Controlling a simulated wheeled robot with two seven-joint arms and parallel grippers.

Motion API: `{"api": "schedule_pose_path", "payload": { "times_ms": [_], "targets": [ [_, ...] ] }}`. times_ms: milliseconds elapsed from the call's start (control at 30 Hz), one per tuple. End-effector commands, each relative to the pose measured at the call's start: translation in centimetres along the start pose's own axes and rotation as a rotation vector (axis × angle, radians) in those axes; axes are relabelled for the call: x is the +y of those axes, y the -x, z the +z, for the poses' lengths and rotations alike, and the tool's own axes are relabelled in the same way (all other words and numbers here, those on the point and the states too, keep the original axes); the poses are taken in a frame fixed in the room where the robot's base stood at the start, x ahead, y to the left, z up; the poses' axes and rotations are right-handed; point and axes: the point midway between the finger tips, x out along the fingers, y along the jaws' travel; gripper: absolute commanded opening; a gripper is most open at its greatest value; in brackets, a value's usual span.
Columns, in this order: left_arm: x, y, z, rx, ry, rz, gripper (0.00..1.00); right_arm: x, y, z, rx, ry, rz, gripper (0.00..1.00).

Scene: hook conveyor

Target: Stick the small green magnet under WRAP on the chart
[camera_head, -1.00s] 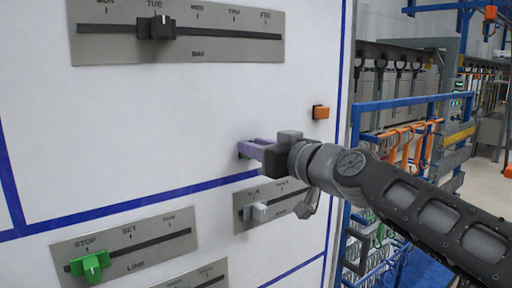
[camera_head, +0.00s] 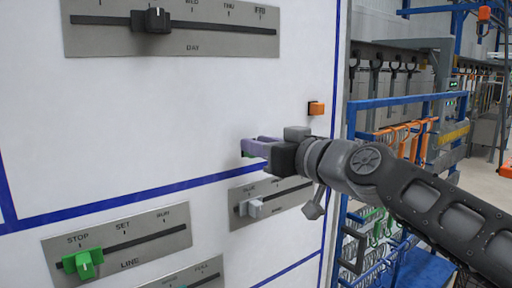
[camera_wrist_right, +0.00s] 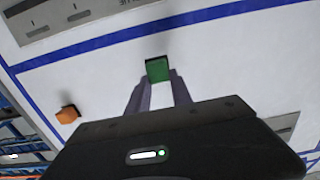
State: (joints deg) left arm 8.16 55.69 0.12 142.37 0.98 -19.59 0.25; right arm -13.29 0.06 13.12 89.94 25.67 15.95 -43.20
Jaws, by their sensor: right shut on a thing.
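My right gripper (camera_head: 250,149) is shut on the small green magnet, its purple fingers close to the white board (camera_head: 120,140). In the right wrist view, the green magnet (camera_wrist_right: 158,70) sits between the fingertips, with a small dark shadow beside it. I cannot tell whether it touches the board. In the head view the fingers hide nearly all of the magnet. The gripper is just above a blue line (camera_head: 130,204) on the board. I cannot read the word WRAP anywhere. My left gripper is not in view.
An orange magnet (camera_head: 316,108) sits on the board, right of the gripper. Slider panels surround it: DAY (camera_head: 215,42) above, LINE with a green knob (camera_head: 84,264) below left, one with a white knob (camera_head: 252,207) just below. Racks and blue rails (camera_head: 400,101) stand to the right.

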Motion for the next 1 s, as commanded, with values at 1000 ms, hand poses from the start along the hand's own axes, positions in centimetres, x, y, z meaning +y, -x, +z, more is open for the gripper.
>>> {"api": "schedule_pose_path", "payload": {
  "times_ms": [1000],
  "targets": [
    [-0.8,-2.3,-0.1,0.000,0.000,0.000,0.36,0.0,4.2,0.3,0.000,0.001,0.000,0.00]
  ]
}}
